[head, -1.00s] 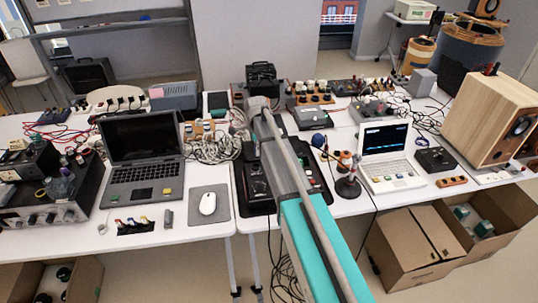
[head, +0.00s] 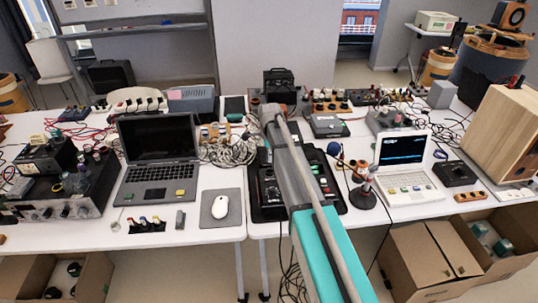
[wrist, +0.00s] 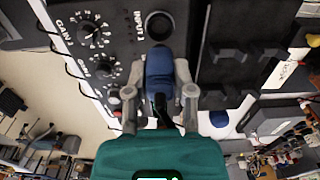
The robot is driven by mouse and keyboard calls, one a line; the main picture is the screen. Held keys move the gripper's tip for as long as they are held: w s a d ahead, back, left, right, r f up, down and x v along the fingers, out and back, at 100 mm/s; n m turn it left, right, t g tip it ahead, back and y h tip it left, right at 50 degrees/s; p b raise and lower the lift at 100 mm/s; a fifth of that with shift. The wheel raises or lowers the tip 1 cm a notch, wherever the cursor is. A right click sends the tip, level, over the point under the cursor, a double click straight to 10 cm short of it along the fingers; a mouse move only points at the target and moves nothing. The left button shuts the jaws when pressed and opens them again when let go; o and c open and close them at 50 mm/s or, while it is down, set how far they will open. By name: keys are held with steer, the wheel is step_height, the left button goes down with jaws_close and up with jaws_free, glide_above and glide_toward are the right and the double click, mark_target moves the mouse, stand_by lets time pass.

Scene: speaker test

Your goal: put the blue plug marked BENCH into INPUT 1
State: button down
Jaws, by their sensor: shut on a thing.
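My gripper (wrist: 158,105) is shut on a blue plug (wrist: 160,72), with one grey finger on each side of it. A dark cable runs back from the plug between the fingers. No BENCH marking shows on the plug. In the head view my arm hides the gripper and the plug.
Gain knobs (wrist: 88,30) sit left of the socket, and raised black parts (wrist: 235,60) lie to its right. In the head view a black device (head: 322,180) lies under my arm. A microphone on a stand (head: 365,190), a white laptop (head: 410,190) and a grey laptop (head: 158,182) stand nearby.

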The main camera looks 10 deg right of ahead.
steer(key=shift+f+b, duration=2.55)
steer(key=shift+f, duration=0.15)
steer(key=shift+f, duration=0.3)
steer(key=shift+c, duration=1.9)
jaws_free()
steer(key=shift+r, duration=0.15)
step_height(320, 180, up, 7)
steer(key=p, duration=0.6)
steer(key=shift+p, duration=0.35)
steer(key=s+d+r+p, duration=0.2)
steer(key=s+d, duration=0.3)
steer(key=s, duration=0.1)
steer(key=s+d+r+p, duration=0.3)
steer(key=s+d, duration=0.2)
steer(key=s, duration=0.2)
steer(key=shift+s+d+r+p, duration=0.25)
steer(key=shift+s+r+p, duration=0.05)
steer(key=shift+r+p, duration=0.05)
steer(key=shift+s, duration=0.1)
